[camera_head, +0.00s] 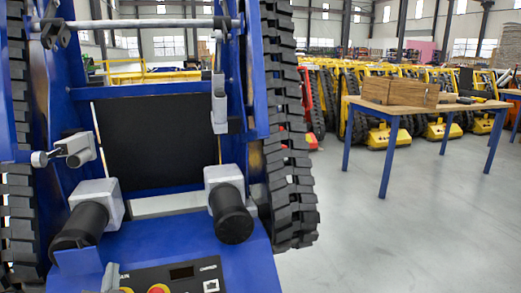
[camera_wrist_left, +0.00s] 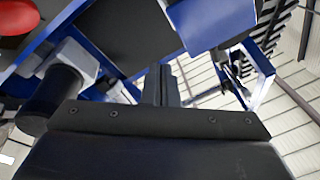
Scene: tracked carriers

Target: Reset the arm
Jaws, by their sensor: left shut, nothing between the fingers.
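My left gripper (camera_head: 110,278) shows as a small grey piece at the bottom edge of the head view, in front of the blue carrier's (camera_head: 190,255) control panel. In the left wrist view the left gripper (camera_wrist_left: 163,84) has its grey fingers together, with nothing between them. A red button (camera_wrist_left: 15,18) is close by at the upper left of that view. The panel in the head view carries a red button (camera_head: 158,289) and a small dark display (camera_head: 181,272). My right gripper is in neither view.
The tracked carrier fills the left half of the head view, with a black track (camera_head: 290,130) and a black motor (camera_head: 232,215). A table (camera_head: 389,106) with wooden boxes (camera_head: 400,92) stands at the right. Yellow carriers (camera_head: 440,128) line the back. Grey floor between is clear.

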